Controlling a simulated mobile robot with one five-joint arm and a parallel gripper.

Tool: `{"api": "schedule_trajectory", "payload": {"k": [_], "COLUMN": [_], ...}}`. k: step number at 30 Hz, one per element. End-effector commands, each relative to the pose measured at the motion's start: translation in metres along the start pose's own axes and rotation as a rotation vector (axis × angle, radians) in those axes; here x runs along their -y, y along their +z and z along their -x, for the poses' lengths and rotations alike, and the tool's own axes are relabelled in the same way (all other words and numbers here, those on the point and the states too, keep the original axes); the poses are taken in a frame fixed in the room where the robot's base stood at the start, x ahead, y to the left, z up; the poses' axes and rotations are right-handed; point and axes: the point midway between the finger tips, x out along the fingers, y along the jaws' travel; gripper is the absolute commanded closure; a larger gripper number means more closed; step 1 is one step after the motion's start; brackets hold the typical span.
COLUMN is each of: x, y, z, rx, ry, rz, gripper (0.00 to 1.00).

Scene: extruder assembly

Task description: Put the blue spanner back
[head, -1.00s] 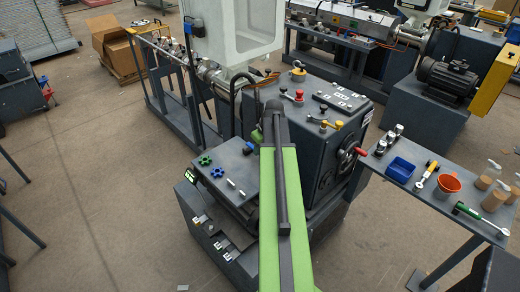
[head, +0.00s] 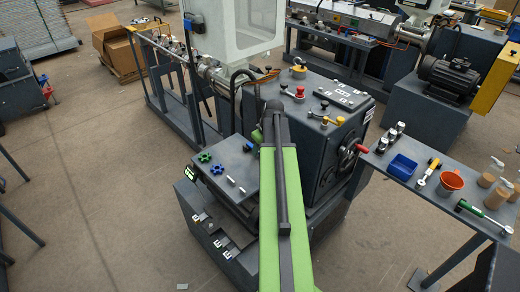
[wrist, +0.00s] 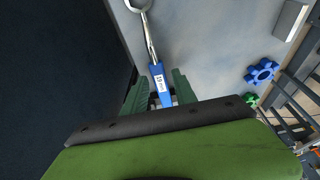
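The blue spanner (wrist: 157,80) shows in the wrist view, with a blue handle, a white label and a silver shaft running up to the top edge. Its handle lies between the two green fingers of my gripper (wrist: 160,88). The fingers stand apart, and narrow gaps seem to show on both sides of the handle. Whether the spanner rests on the grey surface below or hangs just over it I cannot tell.
A blue star knob (head: 217,169) and a green one (head: 205,157) sit on the grey machine top (head: 222,192). A side table (head: 436,205) at right holds a blue tray (head: 402,167), an orange funnel (head: 451,181) and a green-handled tool (head: 484,215). Open floor lies at left.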

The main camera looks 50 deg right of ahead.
Motion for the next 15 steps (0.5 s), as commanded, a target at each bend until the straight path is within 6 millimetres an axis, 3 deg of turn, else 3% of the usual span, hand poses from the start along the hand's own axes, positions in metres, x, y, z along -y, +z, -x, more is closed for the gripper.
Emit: {"api": "schedule_trajectory", "payload": {"k": [11, 15], "x": [0.0, -0.001], "y": [0.0, 0.0], "z": [0.001, 0.011], "rx": [0.0, 0.0], "ry": [0.0, 0.001], "rz": [-0.001, -0.002], "gripper": [0.57, 0.57]}}
